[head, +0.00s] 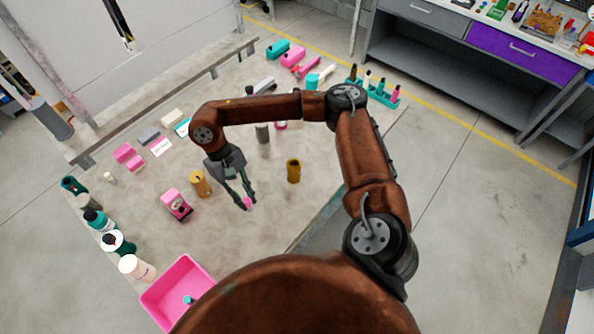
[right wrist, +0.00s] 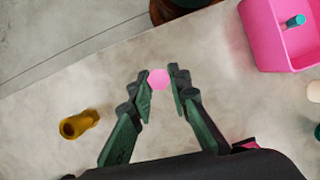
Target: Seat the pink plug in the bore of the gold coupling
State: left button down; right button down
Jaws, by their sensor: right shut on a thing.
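The pink plug (right wrist: 157,79) shows a hexagonal face between the fingertips of my right gripper (right wrist: 160,88) in the right wrist view. The gripper is shut on it. In the head view my right gripper (head: 246,202) points down over the grey work surface, with the plug (head: 247,203) at its tips. The gold coupling (head: 293,172) stands upright to the right of the gripper, apart from the plug, with its bore facing up. It also shows at the left of the right wrist view (right wrist: 85,121). My left gripper is not in view.
A tan-gold cylinder (head: 200,184) and a pink-and-black box (head: 176,204) stand left of the gripper. A pink bin (head: 180,284) is at the front left, with several bottles beyond it. A teal rack (head: 377,92) stands at the back. The surface around the coupling is clear.

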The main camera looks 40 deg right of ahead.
aim_at(293, 179)
jog(key=z, duration=0.55)
jog(key=k, duration=0.6)
jog(key=z, duration=0.65)
jog(key=i, duration=0.95)
jog(key=u, duration=0.75)
